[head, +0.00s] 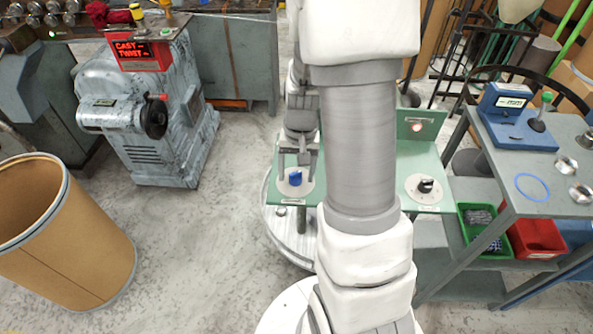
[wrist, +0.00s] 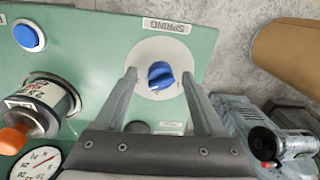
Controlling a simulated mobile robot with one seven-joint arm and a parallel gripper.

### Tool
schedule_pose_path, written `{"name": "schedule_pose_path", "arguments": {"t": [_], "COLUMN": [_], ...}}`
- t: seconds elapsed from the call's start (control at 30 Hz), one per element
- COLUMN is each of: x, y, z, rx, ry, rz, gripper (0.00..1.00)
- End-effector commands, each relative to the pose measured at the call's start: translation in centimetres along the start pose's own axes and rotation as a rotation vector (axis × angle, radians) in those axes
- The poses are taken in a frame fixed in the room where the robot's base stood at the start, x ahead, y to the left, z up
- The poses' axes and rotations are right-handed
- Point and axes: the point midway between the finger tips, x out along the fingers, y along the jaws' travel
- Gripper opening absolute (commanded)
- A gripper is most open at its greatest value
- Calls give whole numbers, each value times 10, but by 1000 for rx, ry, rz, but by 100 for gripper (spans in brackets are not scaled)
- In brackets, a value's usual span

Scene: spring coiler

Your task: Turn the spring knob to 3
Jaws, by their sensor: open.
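The blue spring knob (wrist: 160,75) sits on a round white dial plate (wrist: 147,52) on a green panel, with a "SPRING" label (wrist: 166,26) beside it in the wrist view. The dial numbers are too small to read. In the head view the blue knob (head: 295,178) is at the left end of the green panel (head: 345,190). My gripper (wrist: 162,76) is open, its two fingers apart on either side of the knob, with visible gaps. My gripper also shows in the head view (head: 297,163), over the dial. Its exact height above the panel is hard to tell.
A black knob (head: 426,186) on a white dial is at the panel's right end. The wrist view shows a blue button (wrist: 28,36), an orange-handled device (wrist: 40,105) and a gauge (wrist: 36,163). A cardboard drum (head: 75,230) and a grey machine (head: 150,110) stand left.

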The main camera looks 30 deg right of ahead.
Motion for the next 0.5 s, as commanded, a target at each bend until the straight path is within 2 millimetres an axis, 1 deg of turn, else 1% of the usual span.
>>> {"name": "schedule_pose_path", "arguments": {"t": [0.13,0.23,0.37,0.5], "x": [-4,-17,-44,-79], "y": [0,0,-1,-1], "z": [0,0,-1,-1], "rx": [-1,-2,-1,-2], "ry": [0,2,4,6], "rz": [0,-1,-2,-2], "gripper": [71,71,71,71]}}
